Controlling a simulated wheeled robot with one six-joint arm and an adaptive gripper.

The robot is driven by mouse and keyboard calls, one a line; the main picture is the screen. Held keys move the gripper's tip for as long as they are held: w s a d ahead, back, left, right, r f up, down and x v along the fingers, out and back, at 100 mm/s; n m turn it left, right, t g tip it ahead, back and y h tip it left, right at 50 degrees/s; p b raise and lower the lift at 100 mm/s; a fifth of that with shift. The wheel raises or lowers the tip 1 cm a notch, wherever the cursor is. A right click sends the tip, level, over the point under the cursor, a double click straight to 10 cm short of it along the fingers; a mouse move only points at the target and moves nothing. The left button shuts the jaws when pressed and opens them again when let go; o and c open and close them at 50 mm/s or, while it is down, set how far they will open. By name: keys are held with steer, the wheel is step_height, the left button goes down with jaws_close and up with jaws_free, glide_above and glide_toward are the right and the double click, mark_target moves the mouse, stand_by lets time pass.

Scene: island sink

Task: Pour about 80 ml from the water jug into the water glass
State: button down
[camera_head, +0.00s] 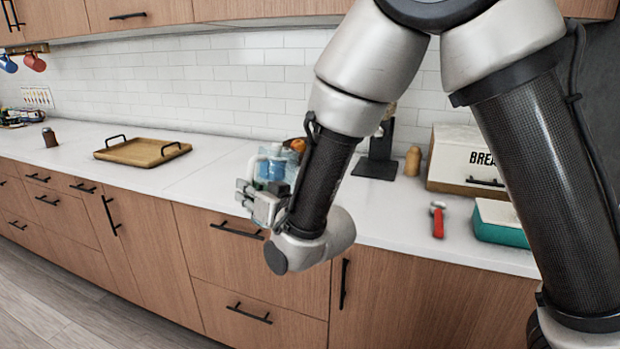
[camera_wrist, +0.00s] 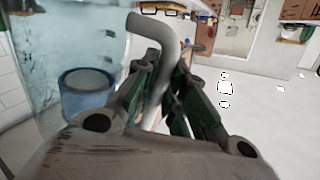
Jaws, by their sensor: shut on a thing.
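The clear, blue-tinted water jug (camera_head: 279,165) is partly hidden behind my arm in the head view. My gripper (camera_head: 256,190) is shut on the jug's pale curved handle, which shows between the green-padded fingers (camera_wrist: 167,82) in the wrist view. The jug's transparent wall (camera_wrist: 50,38) fills the left of that view. A blue round shape (camera_wrist: 88,92) shows there; I cannot tell whether it is water in the jug or a glass seen through it. I cannot clearly make out the water glass. The jug looks roughly upright; whether it touches the counter is unclear.
A wooden tray (camera_head: 116,153) and a brown jar (camera_head: 49,138) stand on the white counter to the left. To the right are a dark stand (camera_head: 374,168), a bread box (camera_head: 455,160), a red-handled tool (camera_head: 438,222) and a teal container (camera_head: 495,233). Counter between tray and jug is clear.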

steer(key=shift+s+a+f+n+t, duration=0.1)
steer(key=shift+f+n+t, duration=0.05)
steer(key=shift+f+n, duration=0.65)
steer(key=shift+s+a+f+n+t, duration=0.1)
steer(key=shift+f+n+t, duration=0.05)
steer(key=shift+f+n, duration=0.6)
stand_by(1.6)
